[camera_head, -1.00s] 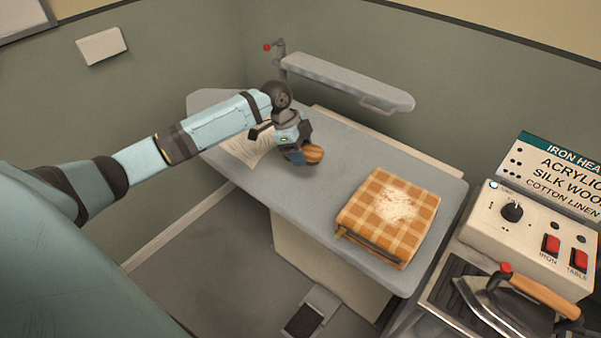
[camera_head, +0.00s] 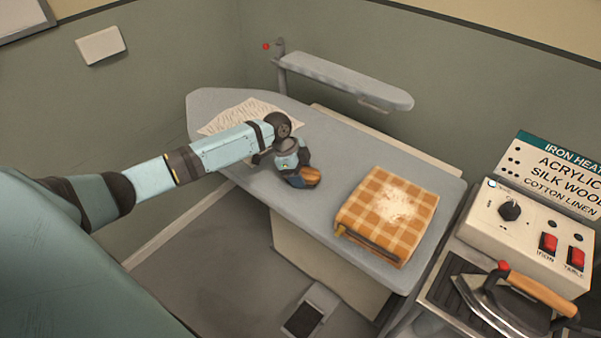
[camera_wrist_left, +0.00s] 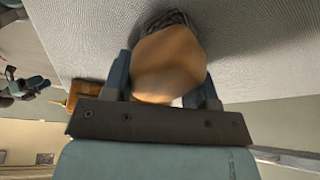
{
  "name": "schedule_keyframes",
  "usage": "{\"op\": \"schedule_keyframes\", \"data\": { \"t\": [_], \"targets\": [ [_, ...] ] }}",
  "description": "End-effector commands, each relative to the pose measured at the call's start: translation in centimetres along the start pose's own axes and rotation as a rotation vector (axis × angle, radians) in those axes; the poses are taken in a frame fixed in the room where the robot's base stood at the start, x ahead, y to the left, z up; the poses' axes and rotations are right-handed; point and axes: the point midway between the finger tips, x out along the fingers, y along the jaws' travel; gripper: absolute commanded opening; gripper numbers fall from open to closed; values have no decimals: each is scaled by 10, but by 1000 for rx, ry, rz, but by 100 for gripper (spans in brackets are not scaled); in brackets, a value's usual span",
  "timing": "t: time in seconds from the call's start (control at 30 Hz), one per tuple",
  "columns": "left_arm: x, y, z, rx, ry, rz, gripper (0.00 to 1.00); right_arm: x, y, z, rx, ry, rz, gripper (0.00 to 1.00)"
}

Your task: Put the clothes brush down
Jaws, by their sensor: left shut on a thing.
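The clothes brush (camera_head: 309,177) has an orange-brown wooden body and is in my left gripper (camera_head: 298,180), low over the middle of the grey ironing table (camera_head: 335,155). In the left wrist view the brush (camera_wrist_left: 170,65) sits between the two blue fingers of my left gripper (camera_wrist_left: 165,85), with dark bristles at its far end near the grey table surface (camera_wrist_left: 265,45). I cannot tell whether the bristles touch the table. My right gripper is not in view.
A folded orange plaid cloth (camera_head: 375,228) with a pale patch lies right of the brush. A paper sheet (camera_head: 243,116) lies at the table's left end. A grey sleeve board (camera_head: 345,80) stands behind. The control box (camera_head: 530,235) and iron (camera_head: 515,300) are at right.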

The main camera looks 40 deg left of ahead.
Motion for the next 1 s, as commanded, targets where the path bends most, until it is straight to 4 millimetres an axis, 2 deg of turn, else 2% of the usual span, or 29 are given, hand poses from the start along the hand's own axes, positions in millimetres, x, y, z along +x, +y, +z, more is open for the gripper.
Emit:
{"op": "schedule_keyframes", "data": {
  "t": [0.4,0.43,0.53,1.0],
  "targets": [
    [13,2,5,-1,-3,4,31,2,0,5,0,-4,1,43],
    [14,2,6,-1,-3,6,55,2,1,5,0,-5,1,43],
    [15,3,6,-2,-5,9,78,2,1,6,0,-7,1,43],
    [18,5,6,-3,-5,16,78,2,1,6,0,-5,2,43]
  ]
}}
